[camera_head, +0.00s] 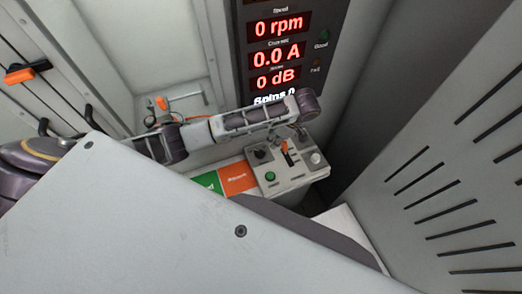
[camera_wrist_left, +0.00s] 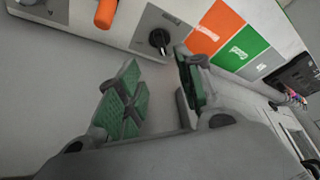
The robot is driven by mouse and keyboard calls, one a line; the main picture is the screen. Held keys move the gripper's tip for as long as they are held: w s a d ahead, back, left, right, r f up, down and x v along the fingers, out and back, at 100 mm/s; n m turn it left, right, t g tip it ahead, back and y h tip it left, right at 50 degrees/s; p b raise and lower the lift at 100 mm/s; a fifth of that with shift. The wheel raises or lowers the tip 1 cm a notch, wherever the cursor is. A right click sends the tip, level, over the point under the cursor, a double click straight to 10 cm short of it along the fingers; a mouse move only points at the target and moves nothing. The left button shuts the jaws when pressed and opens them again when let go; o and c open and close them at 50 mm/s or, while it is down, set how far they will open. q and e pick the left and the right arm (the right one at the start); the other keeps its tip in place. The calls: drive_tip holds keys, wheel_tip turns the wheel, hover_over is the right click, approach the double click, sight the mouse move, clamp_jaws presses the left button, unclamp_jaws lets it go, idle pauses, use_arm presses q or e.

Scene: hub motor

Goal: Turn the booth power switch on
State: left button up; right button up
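The grey control box (camera_head: 292,178) carries a black rotary knob (camera_head: 261,154), an orange-handled lever (camera_head: 285,147), a green button (camera_head: 270,177) and a pale round button (camera_head: 316,158). Their labels are too small to read, so I cannot tell which is the power switch. My left gripper (camera_wrist_left: 156,60) is open and empty, with green pads. In the left wrist view the black knob (camera_wrist_left: 160,40) lies just beyond its fingertips, and the orange lever (camera_wrist_left: 106,12) is at the top edge. I see no clear contact with the knob. My right gripper is not in view.
A dark display panel (camera_head: 277,52) above the box reads 0 rpm, 0.0 A and 0 dB. Green (camera_head: 208,182) and orange (camera_head: 238,178) label areas adjoin the box's left side. A slotted grey wall (camera_head: 440,180) stands at the right.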

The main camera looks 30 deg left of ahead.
sight(260, 151)
use_arm(q)
drive_tip(key=x, duration=1.3)
drive_tip(key=shift+s+a+f, duration=0.15)
drive_tip(key=shift+a+f, duration=0.05)
drive_tip(key=shift+f, duration=0.05)
idle(0.4)
clamp_jaws()
